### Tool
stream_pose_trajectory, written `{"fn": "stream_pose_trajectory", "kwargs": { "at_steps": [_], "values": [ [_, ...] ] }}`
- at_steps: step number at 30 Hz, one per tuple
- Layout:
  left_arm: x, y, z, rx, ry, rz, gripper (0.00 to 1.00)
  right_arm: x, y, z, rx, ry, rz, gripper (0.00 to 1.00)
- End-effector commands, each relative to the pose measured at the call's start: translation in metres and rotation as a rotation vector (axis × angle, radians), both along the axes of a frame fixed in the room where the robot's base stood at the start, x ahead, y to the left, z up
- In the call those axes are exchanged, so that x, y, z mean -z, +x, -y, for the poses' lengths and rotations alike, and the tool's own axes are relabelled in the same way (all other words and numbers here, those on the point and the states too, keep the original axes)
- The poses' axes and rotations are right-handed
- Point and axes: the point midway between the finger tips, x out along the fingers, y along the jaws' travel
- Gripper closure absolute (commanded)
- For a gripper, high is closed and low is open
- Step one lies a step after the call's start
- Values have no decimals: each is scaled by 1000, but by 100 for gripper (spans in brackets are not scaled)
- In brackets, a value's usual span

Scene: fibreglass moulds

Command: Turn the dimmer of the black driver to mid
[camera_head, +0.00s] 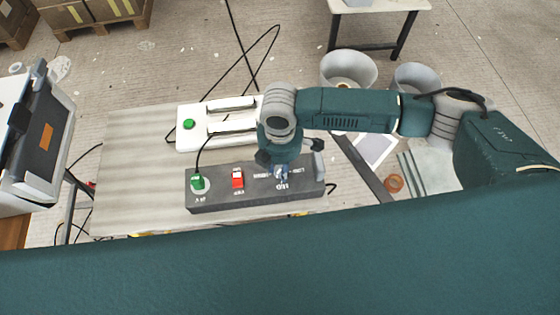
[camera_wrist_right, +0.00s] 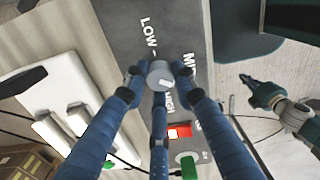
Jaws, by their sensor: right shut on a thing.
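The black driver (camera_head: 228,199) is a long dark box lying flat on the bench, with a red rocker switch (camera_head: 238,179) and a green knob or plug (camera_head: 197,182). Its dimmer (camera_wrist_right: 160,75) is a small grey round knob with a pale mark, between printed LOW, MID and HIGH labels. The mark appears to point towards the HIGH side, but the fingers partly cover the labels. My right gripper (camera_head: 281,172) reaches down over the driver's right part, its blue fingers (camera_wrist_right: 158,84) shut around the dimmer. My left gripper (camera_wrist_right: 262,95) shows small at the right of the wrist view, away from the driver.
A white unit (camera_head: 186,142) with a green button and two pale bars stands behind the driver. The bench's left part is clear. A tablet-like screen (camera_head: 43,130) stands far left. Buckets (camera_head: 348,69) stand on the floor behind.

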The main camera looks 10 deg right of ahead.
Motion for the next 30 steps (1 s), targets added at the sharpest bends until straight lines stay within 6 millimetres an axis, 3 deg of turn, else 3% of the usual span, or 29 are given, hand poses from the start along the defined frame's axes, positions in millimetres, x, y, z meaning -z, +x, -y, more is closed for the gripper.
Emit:
{"fn": "stream_pose_trajectory", "kwargs": {
  "at_steps": [3, 15, 30],
  "values": [
    [-12, 0, 0, 0, 0, 0, 100, -4, 0, 0, -111, 0, -1, 99],
    [-27, 0, 0, 0, 0, -1, 100, -2, 1, 0, -442, 1, 1, 99],
    [-33, -1, 0, 0, 0, -1, 100, -1, 1, 0, -618, 0, 3, 99]
  ]
}}
